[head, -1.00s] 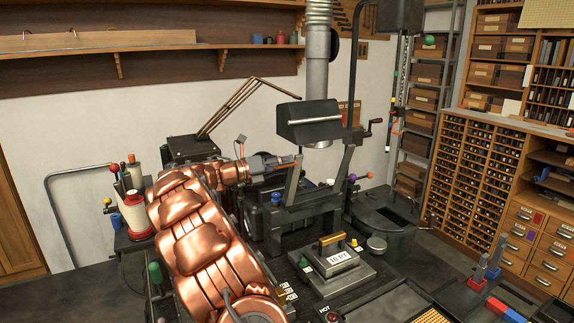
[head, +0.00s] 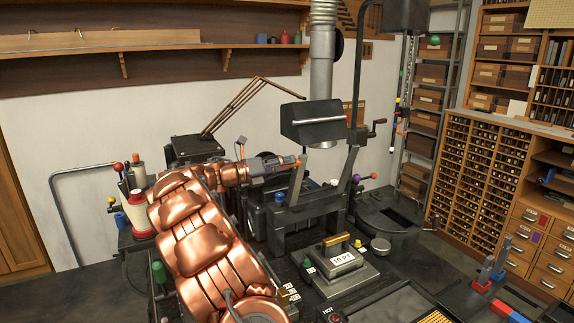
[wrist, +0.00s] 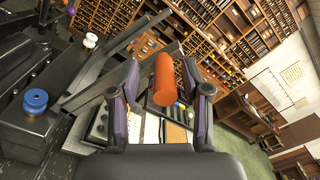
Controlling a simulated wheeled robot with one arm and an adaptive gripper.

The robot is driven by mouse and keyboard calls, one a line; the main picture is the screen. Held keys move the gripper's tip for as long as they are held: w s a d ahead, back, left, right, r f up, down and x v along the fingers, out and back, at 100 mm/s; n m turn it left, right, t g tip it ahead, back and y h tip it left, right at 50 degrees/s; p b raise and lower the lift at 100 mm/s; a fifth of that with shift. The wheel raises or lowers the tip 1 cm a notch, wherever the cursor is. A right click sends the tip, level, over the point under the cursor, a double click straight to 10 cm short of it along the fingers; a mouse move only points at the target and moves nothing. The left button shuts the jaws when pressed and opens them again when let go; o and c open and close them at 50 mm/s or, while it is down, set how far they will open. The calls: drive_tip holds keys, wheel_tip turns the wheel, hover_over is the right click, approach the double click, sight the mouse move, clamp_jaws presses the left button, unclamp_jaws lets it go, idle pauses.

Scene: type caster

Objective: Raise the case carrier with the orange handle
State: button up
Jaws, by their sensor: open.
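The orange handle (wrist: 164,79) is a rounded cylinder. In the wrist view it stands between the two dark purple fingers of my gripper (wrist: 161,92), with gaps at its sides. In the head view a small orange end of the handle (head: 299,162) shows just past my gripper (head: 284,162), at the top of a slanted grey lever. The lever belongs to the dark casting machine (head: 310,222). My gripper is open around the handle. The case carrier itself is hard to make out among the dark machine parts.
A dark hood (head: 312,121) hangs just above my gripper. A "10 PT" block with a brass handle (head: 336,239) sits on the bench in front. A blue knob (wrist: 35,99) stands at the left in the wrist view. Drawer cabinets (head: 484,175) stand at the right.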

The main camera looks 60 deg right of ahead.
drive_tip(key=v, duration=1.1)
idle(0.3)
drive_tip(key=s+a+f+m+t+y, duration=0.2)
drive_tip(key=s+a+f+m+y, duration=0.3)
drive_tip(key=a, duration=1.1)
drive_tip(key=s+a+f+m+t+y+b, duration=0.1)
drive_tip(key=s+a+f+m+t+y, duration=0.2)
drive_tip(key=s+a, duration=0.8)
drive_tip(key=s+a+f+m+t+y+b, duration=0.1)
drive_tip(key=s+a+f+m+t+y, duration=0.2)
drive_tip(key=a, duration=1.9)
drive_tip(key=s+f+m+y, duration=0.4)
drive_tip(key=s+f+m, duration=0.1)
drive_tip(key=f+m, duration=0.3)
drive_tip(key=shift+s+f, duration=0.4)
